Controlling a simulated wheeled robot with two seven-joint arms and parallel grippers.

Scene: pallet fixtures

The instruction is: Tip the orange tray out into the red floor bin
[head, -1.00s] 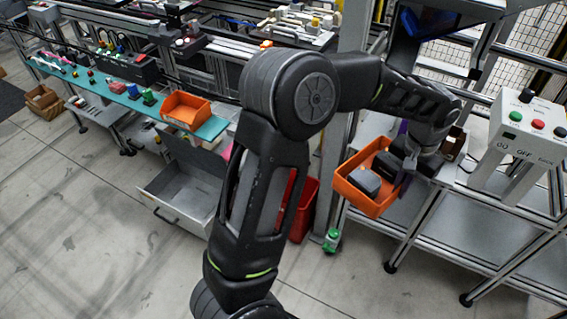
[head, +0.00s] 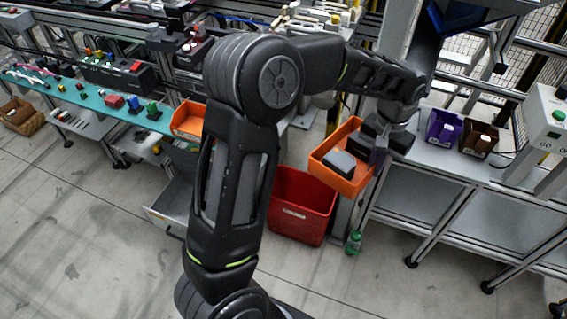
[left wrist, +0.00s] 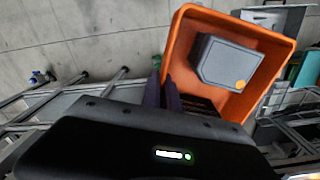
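The orange tray (head: 351,188) is held off the shelf by my left gripper (head: 376,152), near the right side of the red floor bin. The red floor bin (head: 299,212) stands on the floor, partly behind my arm, lower than the tray. My right gripper is in neither view.
A purple bin (head: 441,128) and a brown bin (head: 478,138) stand on the grey shelf at right. A green bottle (head: 354,243) stands on the floor beside the red bin. Another orange tray (head: 188,119) sits on the teal bench. The front floor is clear.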

